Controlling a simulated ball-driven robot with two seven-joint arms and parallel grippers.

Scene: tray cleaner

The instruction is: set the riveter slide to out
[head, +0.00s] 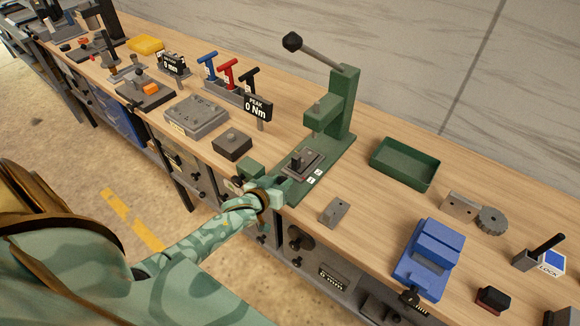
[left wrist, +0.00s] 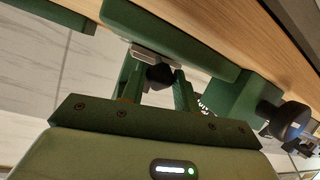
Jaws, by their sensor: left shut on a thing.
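The green riveter (head: 338,110) stands on the bench with its lever raised to the upper left. Its slide (head: 303,163), a grey plate carrying a dark block, sits on the front part of the green base, beside two small white labels too small to read. My left gripper (head: 280,186) is at the front end of the slide. In the left wrist view its fingers (left wrist: 160,85) are shut on a dark knob (left wrist: 160,75) just beside a grey metal plate (left wrist: 150,53), seemingly the slide's front end. The knob is hidden in the head view. My right gripper is not in view.
A small green block (head: 251,169) and a dark box (head: 232,145) are left of my gripper. A grey plate (head: 335,211) lies right of it. A green tray (head: 404,164) and a blue vise (head: 428,258) stand farther right.

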